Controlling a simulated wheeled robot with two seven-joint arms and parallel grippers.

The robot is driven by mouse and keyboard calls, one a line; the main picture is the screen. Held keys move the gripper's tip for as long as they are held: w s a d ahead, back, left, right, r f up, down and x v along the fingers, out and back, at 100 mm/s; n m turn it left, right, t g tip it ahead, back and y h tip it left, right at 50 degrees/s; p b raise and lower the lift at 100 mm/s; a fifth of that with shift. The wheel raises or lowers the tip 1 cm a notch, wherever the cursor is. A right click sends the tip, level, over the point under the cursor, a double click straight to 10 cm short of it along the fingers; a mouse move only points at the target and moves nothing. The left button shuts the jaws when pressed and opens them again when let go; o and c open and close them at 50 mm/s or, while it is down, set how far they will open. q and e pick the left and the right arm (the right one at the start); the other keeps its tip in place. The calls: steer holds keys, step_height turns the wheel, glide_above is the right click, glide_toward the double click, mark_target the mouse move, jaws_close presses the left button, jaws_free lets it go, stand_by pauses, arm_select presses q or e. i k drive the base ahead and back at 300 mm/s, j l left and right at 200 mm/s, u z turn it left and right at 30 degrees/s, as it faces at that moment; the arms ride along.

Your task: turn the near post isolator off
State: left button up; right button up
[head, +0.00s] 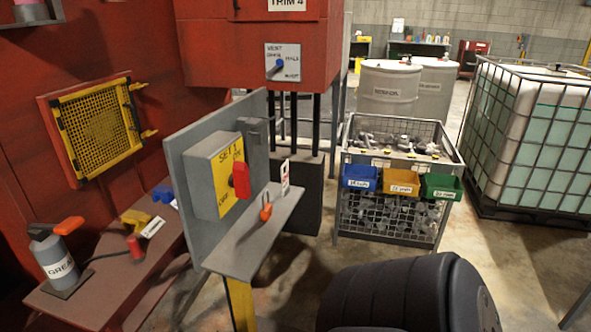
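The near post isolator (213,175) is a grey box with a yellow face, fixed to a grey upright plate. Its face reads SET 3, with ON at the top and OFF lower left. Its red handle (240,180) stands roughly upright, its top end below the word ON. The handle is seen at a slant, so its exact angle is hard to tell. No gripper touches it. Neither of my grippers is in view.
A grey shelf (240,245) below the isolator bears a small orange-topped item (266,212) and a white tag (285,177). Left is a red bench (90,300) with a grease can (58,262). Right is a wire cage (385,215) with coloured bins. Open floor lies between cage and tank (535,135).

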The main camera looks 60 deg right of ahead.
mark_target(239, 179)
steer(key=z, duration=1.6)
steer(key=l, duration=0.3)
